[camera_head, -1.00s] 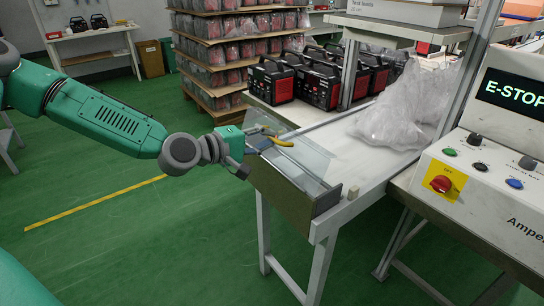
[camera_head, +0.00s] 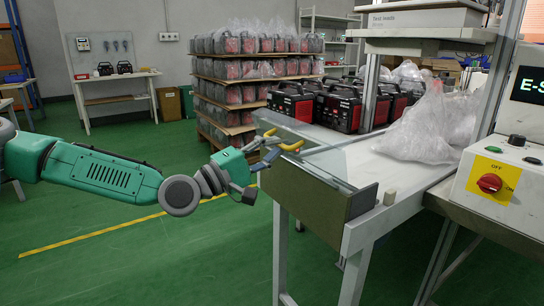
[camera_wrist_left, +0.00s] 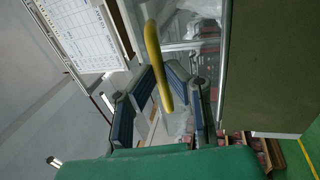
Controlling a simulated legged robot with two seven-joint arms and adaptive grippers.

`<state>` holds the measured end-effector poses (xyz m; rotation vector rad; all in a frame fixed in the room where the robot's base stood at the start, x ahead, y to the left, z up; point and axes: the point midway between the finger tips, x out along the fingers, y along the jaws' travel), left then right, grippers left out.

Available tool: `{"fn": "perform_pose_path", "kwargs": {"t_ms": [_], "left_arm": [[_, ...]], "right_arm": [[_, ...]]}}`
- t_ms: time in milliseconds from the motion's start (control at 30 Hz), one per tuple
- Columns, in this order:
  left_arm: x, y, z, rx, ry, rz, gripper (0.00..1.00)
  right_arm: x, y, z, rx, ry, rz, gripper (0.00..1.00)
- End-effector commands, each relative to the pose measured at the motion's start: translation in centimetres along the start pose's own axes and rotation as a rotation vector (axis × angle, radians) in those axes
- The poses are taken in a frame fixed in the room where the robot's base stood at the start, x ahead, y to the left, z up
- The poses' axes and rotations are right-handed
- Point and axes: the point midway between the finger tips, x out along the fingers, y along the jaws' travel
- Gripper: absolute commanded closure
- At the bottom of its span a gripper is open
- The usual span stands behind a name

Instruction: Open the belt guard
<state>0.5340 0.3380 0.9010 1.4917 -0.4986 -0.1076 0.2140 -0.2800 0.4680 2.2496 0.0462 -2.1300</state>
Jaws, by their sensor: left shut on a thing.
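The belt guard is a clear panel (camera_head: 318,166) at the near end of the white belt bench, with a curved yellow handle (camera_head: 291,146) on its left side. My left gripper (camera_head: 262,155) reaches in from the left and is shut on this handle. In the left wrist view the yellow handle (camera_wrist_left: 153,55) passes between the blue-padded fingers of my left gripper (camera_wrist_left: 157,100). The panel's exact tilt is hard to tell through the clear material. My right gripper is not in view.
A brown end plate (camera_head: 315,205) closes the bench's near end; a small beige block (camera_head: 390,197) sits by its corner. Black-and-red units (camera_head: 338,106) and a plastic bag (camera_head: 425,125) stand on the bench. A control panel (camera_head: 500,180) is at right. Green floor lies clear at left.

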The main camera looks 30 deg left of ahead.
Motion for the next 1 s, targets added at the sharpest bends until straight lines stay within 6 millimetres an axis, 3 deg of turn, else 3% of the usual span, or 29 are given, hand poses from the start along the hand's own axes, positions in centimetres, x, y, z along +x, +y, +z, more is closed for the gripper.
{"fn": "perform_pose_path", "kwargs": {"t_ms": [33,667,700,733,1000], "left_arm": [[-0.21,-0.93,0.06,-0.004,-0.002,-0.018,1.00],[-0.26,-1.43,0.16,-0.003,-0.003,-0.026,1.00],[-0.26,-1.43,0.16,-0.002,-0.003,-0.026,0.80],[-0.25,-1.42,0.16,-0.002,-0.003,-0.026,0.69],[-0.31,-0.98,0.14,-0.002,-0.003,-0.016,0.69]], "right_arm": [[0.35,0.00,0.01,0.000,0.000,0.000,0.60],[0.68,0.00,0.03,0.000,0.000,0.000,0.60],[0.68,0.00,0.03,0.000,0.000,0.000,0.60],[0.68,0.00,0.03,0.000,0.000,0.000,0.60],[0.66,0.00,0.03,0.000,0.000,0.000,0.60]]}}
